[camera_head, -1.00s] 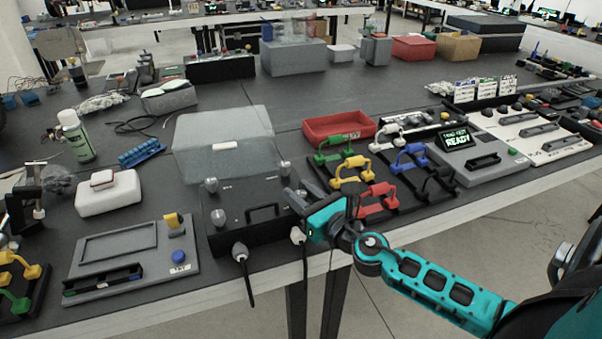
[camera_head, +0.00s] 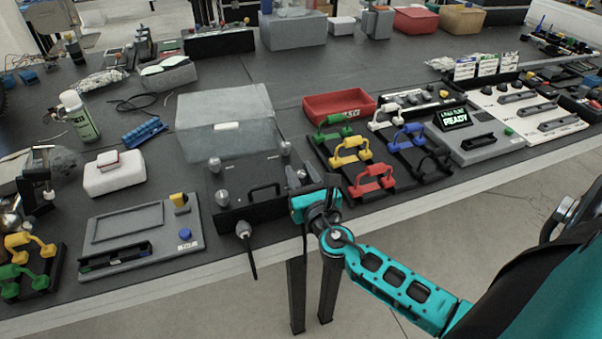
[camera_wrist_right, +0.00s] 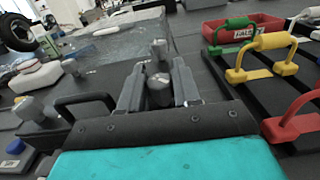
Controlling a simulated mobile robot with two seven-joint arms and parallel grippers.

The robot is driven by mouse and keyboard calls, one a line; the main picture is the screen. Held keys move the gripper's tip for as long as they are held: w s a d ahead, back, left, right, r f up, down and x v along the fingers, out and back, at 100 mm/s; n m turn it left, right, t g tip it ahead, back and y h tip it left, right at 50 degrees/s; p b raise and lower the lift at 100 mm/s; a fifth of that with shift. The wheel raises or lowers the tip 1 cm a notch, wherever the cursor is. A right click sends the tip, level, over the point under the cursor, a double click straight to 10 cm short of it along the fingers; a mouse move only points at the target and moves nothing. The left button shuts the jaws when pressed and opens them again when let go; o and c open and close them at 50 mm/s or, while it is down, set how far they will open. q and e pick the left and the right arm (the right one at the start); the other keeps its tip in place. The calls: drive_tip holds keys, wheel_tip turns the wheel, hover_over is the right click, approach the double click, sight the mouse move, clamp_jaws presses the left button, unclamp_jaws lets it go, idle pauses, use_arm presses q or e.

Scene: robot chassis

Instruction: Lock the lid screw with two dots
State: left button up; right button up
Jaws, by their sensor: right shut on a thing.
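Three screws show clear of my gripper: back left (camera_head: 214,164), front left (camera_head: 222,197) and back right (camera_head: 285,148). My right gripper (camera_head: 303,175) is at the chassis's front right corner. In the right wrist view, its fingers (camera_wrist_right: 158,85) are shut around a grey screw knob (camera_wrist_right: 159,92), with the back right screw (camera_wrist_right: 159,48) just beyond. I cannot make out dots on any screw. My left gripper is out of view.
A rack of coloured handles (camera_head: 373,182) and a red tray (camera_head: 338,105) stand close to the right of the chassis. A grey panel with a blue button (camera_head: 140,232) lies to its left. A cabled plug (camera_head: 244,230) sticks out in front.

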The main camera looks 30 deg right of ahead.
drive_tip(key=o, duration=0.9)
drive_tip(key=shift+s, duration=0.1)
drive_tip(key=shift+b+v, duration=0.75)
drive_tip(key=shift+v, duration=5.6)
drive_tip(key=shift+o, duration=0.3)
